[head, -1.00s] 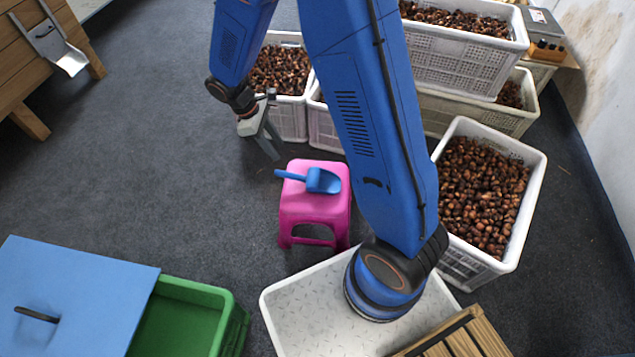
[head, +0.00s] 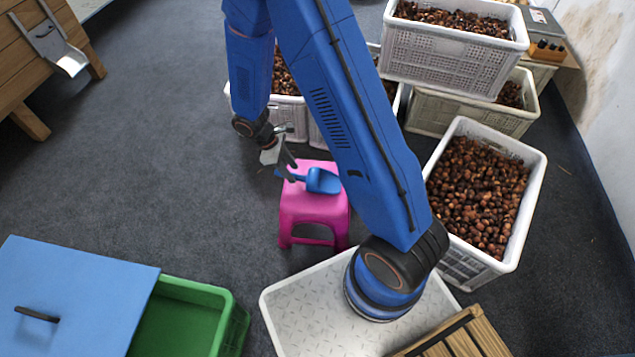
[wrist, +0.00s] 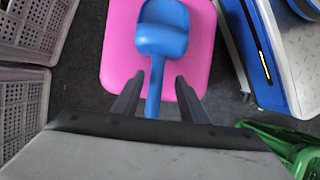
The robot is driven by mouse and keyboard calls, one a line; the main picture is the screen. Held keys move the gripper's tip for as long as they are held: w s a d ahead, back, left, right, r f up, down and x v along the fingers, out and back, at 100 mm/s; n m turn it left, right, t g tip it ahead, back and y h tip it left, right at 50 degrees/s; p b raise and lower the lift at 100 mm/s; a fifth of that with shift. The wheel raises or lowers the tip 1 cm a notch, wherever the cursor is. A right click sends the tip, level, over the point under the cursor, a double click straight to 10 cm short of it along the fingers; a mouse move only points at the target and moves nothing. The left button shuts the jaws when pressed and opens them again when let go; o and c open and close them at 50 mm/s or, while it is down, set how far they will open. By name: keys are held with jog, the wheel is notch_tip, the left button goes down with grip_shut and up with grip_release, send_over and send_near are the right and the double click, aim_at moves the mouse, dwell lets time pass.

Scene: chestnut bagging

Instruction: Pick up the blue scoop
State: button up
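The blue scoop (head: 322,181) lies on the pink stool (head: 314,208), its handle pointing left in the head view. In the wrist view the scoop (wrist: 162,32) has its bowl at the top and its handle running down toward my gripper. My gripper (head: 287,172) is over the stool's left edge at the handle. In the wrist view my gripper (wrist: 155,88) is open, with one finger on each side of the handle and a gap on both sides.
White crates of chestnuts (head: 515,241) stand right and behind the stool. A green bin (head: 227,312) with a blue lid (head: 85,290) is at front left. The left floor is clear.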

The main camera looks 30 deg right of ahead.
aim_at(295, 175)
jog(key=shift+w+x, duration=0.15)
jog(key=shift+x, duration=1.2)
jog(key=shift+w+x, duration=0.15)
jog(key=shift+x, duration=1.2)
jog(key=shift+c, duration=0.3)
grip_shut()
